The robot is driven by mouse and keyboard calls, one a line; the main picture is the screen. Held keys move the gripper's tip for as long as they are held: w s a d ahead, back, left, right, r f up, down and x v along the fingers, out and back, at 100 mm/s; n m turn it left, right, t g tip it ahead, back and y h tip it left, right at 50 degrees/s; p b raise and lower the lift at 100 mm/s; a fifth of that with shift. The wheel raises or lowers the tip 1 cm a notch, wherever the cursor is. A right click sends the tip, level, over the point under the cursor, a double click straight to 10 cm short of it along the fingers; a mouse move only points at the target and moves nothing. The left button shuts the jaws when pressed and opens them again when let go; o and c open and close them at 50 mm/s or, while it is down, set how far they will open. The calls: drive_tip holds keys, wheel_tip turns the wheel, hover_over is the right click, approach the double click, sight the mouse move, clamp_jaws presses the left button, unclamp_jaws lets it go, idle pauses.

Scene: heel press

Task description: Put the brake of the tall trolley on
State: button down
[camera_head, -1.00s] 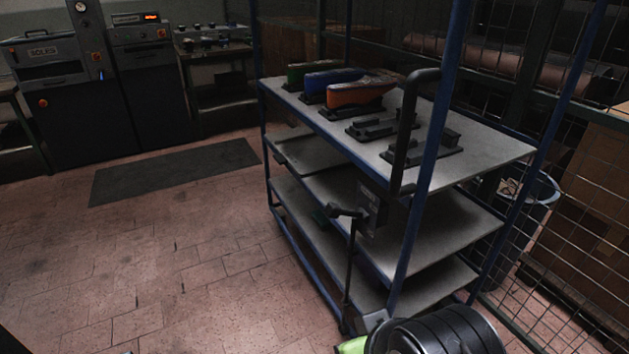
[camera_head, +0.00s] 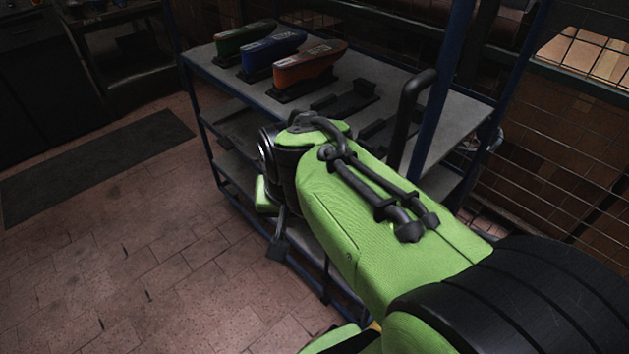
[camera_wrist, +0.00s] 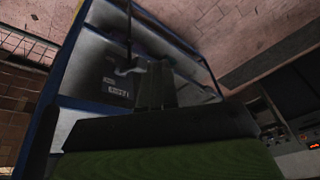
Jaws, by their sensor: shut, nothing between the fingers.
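The tall trolley (camera_head: 228,190) has blue posts and grey shelves, and it also fills much of the wrist view (camera_wrist: 95,47). A thin dark upright rod (camera_wrist: 129,32), which looks like the brake lever, shows in the wrist view with a small handle piece near my fingertips. My gripper (camera_wrist: 158,68) is shut and empty, beside that handle piece; I cannot tell whether they touch. In the head view my green arm covers the near side of the trolley. A small dark block hangs below my wrist there; I cannot tell what it is.
Green, blue and orange lasts (camera_head: 308,66) stand on the top shelf. A black push handle (camera_head: 408,110) rises at the trolley's near end. A mesh fence (camera_head: 580,120) stands on the right. A dark mat (camera_head: 90,165) lies on the tiled floor, which is clear at left.

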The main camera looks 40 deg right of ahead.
drive_tip(key=w+d+m+g+p, duration=0.2)
drive_tip(key=d+m+p, duration=0.3)
drive_tip(key=d, duration=0.3)
drive_tip(key=w+d+m+g+p, duration=0.1)
drive_tip(key=w+d+m+p, duration=0.2)
drive_tip(key=d+m+p, duration=0.45)
drive_tip(key=f+b, duration=0.1)
drive_tip(key=f, duration=0.3)
drive_tip(key=f+n+b, duration=0.1)
drive_tip(key=f+b, duration=0.1)
drive_tip(key=f, duration=0.2)
drive_tip(key=w+f+n+b, duration=0.1)
drive_tip(key=f, duration=0.3)
drive_tip(key=shift+f+n+y+b, duration=0.2)
drive_tip(key=shift+n+y+b, duration=0.05)
drive_tip(key=shift+y+b, duration=0.1)
drive_tip(key=shift+w+a+f, duration=0.1)
drive_tip(key=shift+a+f, duration=0.05)
drive_tip(key=shift+f, duration=0.1)
drive_tip(key=shift+f+b, duration=0.1)
drive_tip(key=shift+b, duration=0.2)
